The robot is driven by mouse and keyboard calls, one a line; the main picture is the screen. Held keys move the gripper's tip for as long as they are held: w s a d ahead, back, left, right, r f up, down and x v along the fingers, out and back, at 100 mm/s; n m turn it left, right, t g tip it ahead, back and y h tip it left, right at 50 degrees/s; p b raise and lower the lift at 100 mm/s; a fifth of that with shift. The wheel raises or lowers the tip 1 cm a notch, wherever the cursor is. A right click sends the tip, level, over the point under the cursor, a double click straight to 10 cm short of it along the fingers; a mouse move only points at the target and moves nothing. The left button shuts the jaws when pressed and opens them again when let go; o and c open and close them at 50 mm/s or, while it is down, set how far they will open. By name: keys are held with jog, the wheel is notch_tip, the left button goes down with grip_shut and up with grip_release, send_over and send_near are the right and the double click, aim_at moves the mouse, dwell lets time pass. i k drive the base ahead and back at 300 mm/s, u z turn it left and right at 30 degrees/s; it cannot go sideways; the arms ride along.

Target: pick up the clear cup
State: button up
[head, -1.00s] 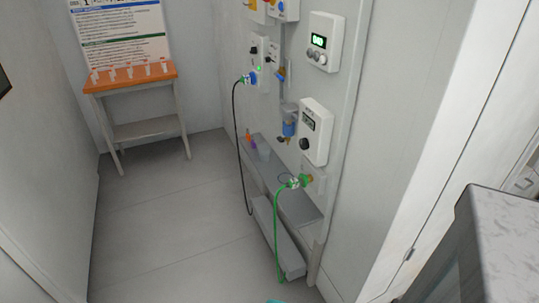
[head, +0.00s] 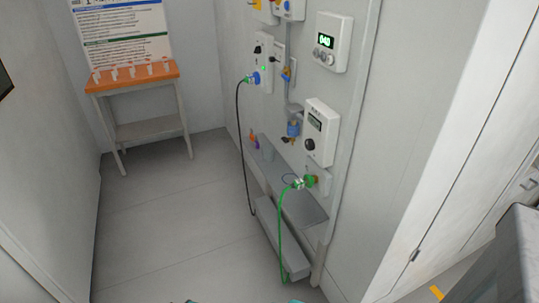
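A small pale, see-through cup (head: 268,151) appears to stand on the narrow grey shelf (head: 300,207) along the wall panel, just right of small orange and purple items (head: 254,139). It is small and faint, so its outline is hard to make out. Small teal bits show at the bottom edge of the head view, one left of centre and one right of it. They may be the tips of my gripper, well apart from the cup. Whether it is open or shut does not show.
A green hose (head: 281,235) and a black cable (head: 239,150) hang in front of the panel. A grey step-like box (head: 280,240) lies below the shelf. An orange-topped table (head: 133,77) stands at the back left. The floor (head: 170,225) left of the panel is clear.

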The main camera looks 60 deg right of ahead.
aim_at(268, 153)
jog(key=u, duration=0.05)
jog(key=i, duration=1)
jog(key=z, duration=0.05)
